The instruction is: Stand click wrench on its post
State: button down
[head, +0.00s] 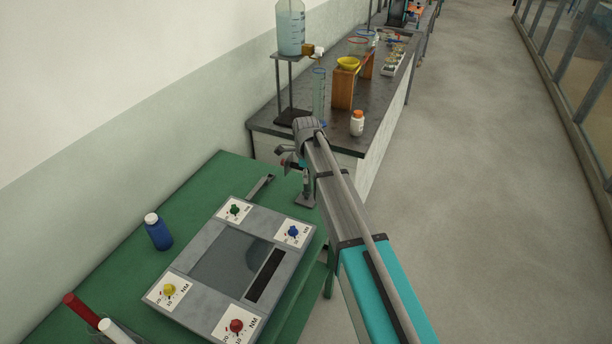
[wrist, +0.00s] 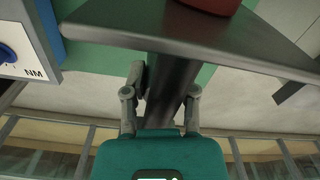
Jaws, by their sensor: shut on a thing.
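My gripper (head: 302,166) is over the far right corner of the green table, beyond the grey panel. In the wrist view my gripper (wrist: 164,92) has its two fingers on either side of a dark grey metal shaft, which I take to be the click wrench (wrist: 176,70). It is shut on this shaft. In the head view a small grey upright piece with a flat foot (head: 305,198) shows just below the gripper. A broad grey plate (wrist: 190,32) crosses the top of the wrist view with a red round part on it. I cannot make out the post for certain.
The grey panel (head: 212,310) with coloured knobs lies on the green table (head: 130,270). A dark bench (head: 270,120) with glassware and an orange-capped bottle (head: 357,124) is behind. The floor at right is clear.

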jog(key=shift+f+b, duration=0.85)
jog(key=shift+f, duration=0.1)
dwell(0.4)
jog(key=shift+c, duration=1.6)
grip_release()
jog(key=shift+r, duration=0.1)
